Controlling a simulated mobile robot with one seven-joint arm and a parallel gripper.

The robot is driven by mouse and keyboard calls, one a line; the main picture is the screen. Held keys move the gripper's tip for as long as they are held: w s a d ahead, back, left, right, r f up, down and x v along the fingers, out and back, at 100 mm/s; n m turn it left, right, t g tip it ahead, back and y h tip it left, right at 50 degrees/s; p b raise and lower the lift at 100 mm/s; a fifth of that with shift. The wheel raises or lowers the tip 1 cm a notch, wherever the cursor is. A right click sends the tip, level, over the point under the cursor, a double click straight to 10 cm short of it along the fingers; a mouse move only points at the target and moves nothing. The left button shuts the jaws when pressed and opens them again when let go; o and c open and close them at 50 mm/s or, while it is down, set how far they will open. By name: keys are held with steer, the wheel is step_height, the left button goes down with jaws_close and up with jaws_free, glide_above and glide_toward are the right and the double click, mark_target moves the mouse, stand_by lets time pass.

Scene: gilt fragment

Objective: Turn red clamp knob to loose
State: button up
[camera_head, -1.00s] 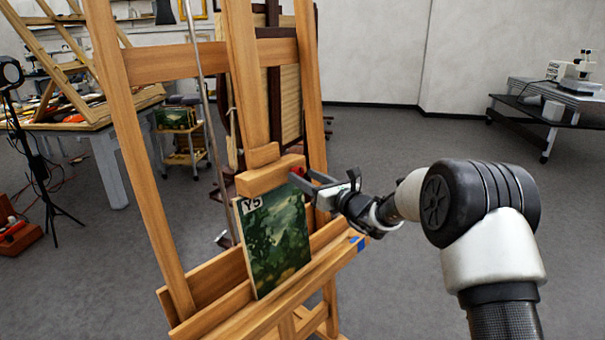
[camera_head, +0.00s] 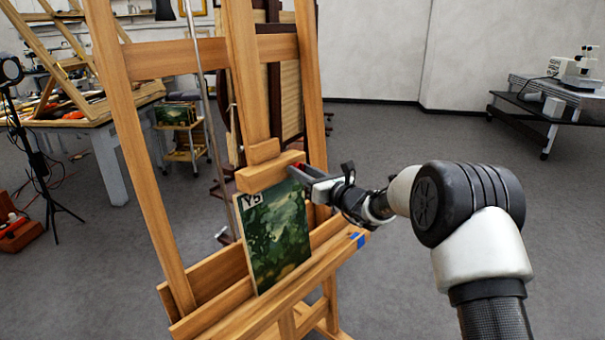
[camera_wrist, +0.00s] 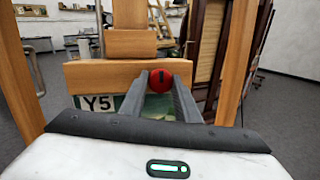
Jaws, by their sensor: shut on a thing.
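The red clamp knob (camera_wrist: 160,81) sits on the front of the wooden clamp block (camera_wrist: 100,78) of the easel. It is round, with a dark mark on its face. My gripper (camera_wrist: 161,84) is shut on the knob, one finger on each side of it. In the head view my gripper (camera_head: 300,172) reaches the block from the right and hides most of the knob. The clamp block also shows in the head view (camera_head: 262,176), above a green painting (camera_head: 275,240) labelled Y5.
The easel's uprights (camera_head: 140,160) and lower ledge (camera_head: 270,308) frame the painting. A worktable (camera_head: 110,150) and a small trolley (camera_head: 183,145) stand behind at the left. A dark table (camera_head: 545,110) with a microscope stands far right. The floor on the right is clear.

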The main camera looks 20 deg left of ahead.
steer(key=n+g+b, duration=0.1)
steer(key=n+b, duration=0.5)
steer(key=n+g+y+b, duration=0.1)
steer(key=n+b, duration=0.5)
steer(key=b, duration=0.1)
steer(key=n+g+y+b, duration=0.1)
steer(key=n+b, duration=0.5)
steer(key=shift+w+d+n+g, duration=0.25)
steer(key=shift+w+n+g, duration=0.05)
steer(key=shift+w+g, duration=0.1)
steer(key=n+g, duration=0.1)
steer(key=n, duration=0.3)
steer(key=shift+r, duration=0.2)
steer(key=n+g+p, duration=0.1)
steer(key=n, duration=0.3)
steer(key=shift+r, duration=0.2)
steer(key=n+h+p, duration=0.1)
steer(key=n, duration=0.5)
steer(key=shift+a+r+g+p, duration=0.1)
steer(key=shift+g+p, duration=0.2)
steer(key=shift+p, duration=0.1)
steer(key=n+h, duration=0.1)
steer(key=n, duration=0.5)
steer(key=shift+h, duration=0.4)
steer(key=shift+n, duration=0.3)
